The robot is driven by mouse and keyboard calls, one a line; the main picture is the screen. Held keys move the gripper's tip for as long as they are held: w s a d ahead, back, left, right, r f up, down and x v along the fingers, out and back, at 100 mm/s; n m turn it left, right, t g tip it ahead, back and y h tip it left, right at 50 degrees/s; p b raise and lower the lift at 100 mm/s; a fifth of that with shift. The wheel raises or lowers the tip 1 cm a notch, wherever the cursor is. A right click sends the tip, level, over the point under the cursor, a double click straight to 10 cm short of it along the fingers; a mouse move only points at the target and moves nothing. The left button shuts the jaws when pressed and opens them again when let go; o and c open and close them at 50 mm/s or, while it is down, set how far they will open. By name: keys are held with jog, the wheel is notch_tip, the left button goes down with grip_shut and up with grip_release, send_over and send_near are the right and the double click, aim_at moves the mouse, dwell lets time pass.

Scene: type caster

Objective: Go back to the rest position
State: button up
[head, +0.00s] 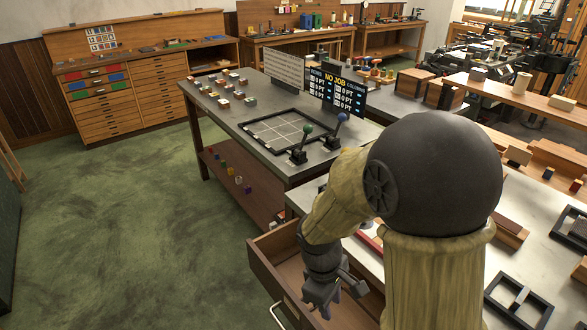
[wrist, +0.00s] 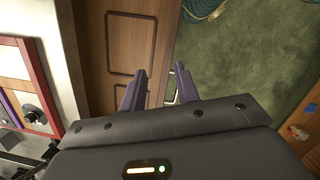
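My gripper (head: 322,296) hangs at the end of my bent arm, over or beside the open wooden drawer (head: 272,262) below the grey-topped table. In the wrist view its two purple-grey fingers (wrist: 158,84) stand apart. I see nothing held between them. A small pale piece, perhaps part of the drawer handle, shows beside the right finger. In the head view the metal drawer handle (head: 284,318) is on the front at the bottom edge. Part of the drawer is hidden by my arm.
A grey work table (head: 222,112) holds a black gridded frame (head: 285,131), two levers and a "NO JOB" score board (head: 336,88). Another table (head: 540,205) with wooden blocks and frames lies to the right. The green floor (head: 130,215) at left is clear.

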jog(key=s+d+r+m+t+y+p, duration=0.1)
jog(key=d+r+m+t+y+p, duration=0.1)
jog(key=d+r+m, duration=0.5)
jog(key=m+t, duration=0.1)
jog(key=m, duration=0.3)
jog(key=shift+s+d+t, duration=0.2)
jog(key=shift+t, duration=0.1)
